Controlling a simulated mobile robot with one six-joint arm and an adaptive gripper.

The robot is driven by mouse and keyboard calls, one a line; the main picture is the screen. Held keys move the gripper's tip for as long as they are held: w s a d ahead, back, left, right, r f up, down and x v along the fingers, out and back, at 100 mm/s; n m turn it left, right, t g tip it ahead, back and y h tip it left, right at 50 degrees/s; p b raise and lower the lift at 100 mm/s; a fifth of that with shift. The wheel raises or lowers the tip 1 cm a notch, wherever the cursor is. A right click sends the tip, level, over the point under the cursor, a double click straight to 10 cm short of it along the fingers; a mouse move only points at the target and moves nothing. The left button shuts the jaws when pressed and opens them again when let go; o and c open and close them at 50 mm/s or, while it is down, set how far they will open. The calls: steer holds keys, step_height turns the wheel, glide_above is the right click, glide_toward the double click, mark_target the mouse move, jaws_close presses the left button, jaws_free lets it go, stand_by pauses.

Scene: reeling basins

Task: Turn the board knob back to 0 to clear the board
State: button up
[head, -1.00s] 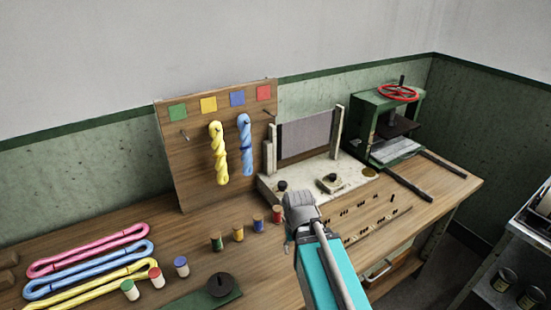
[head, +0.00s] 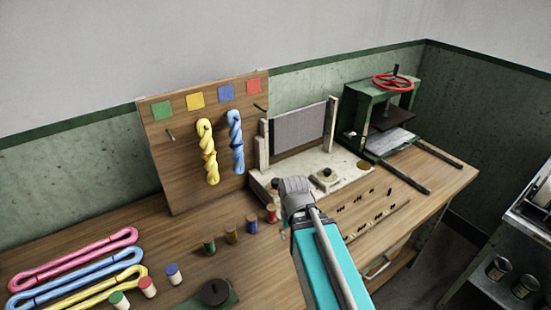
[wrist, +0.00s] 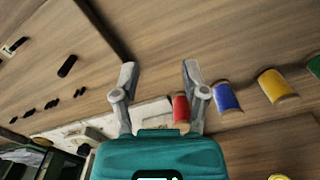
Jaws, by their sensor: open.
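A cream base (head: 345,188) with an upright grey panel (head: 299,130) stands at the back of the bench. A dark knob (head: 324,175) sits on a raised plate on this base; its setting is too small to read. Another dark round knob (head: 215,291) sits on a green plate at the front edge of the head view. I cannot tell from labels which is the board knob. My gripper (wrist: 161,72) is open and empty over bare wood in the wrist view.
Several thread spools, including a red one (wrist: 181,108) and a blue one (wrist: 227,97), stand close beside my gripper. A pegboard (head: 180,188) holds yellow and blue skeins. A green press (head: 372,118) with a red wheel stands right. Loose skeins (head: 75,262) lie left.

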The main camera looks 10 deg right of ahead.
steer(key=o, duration=0.3)
steer(key=shift+w+d, duration=0.1)
steer(key=shift+o, duration=0.5)
steer(key=shift+w+r, duration=0.2)
steer(key=w+r+n+p, duration=0.1)
steer(key=w+r+p, duration=0.2)
steer(key=w, duration=0.4)
steer(key=w+r+n+p, duration=0.2)
steer(key=w+r+p, duration=0.2)
steer(key=w, duration=0.4)
steer(key=w+r+n+p, duration=0.1)
steer(key=w+r+p, duration=0.3)
steer(key=w, duration=0.3)
steer(key=shift+w, duration=0.3)
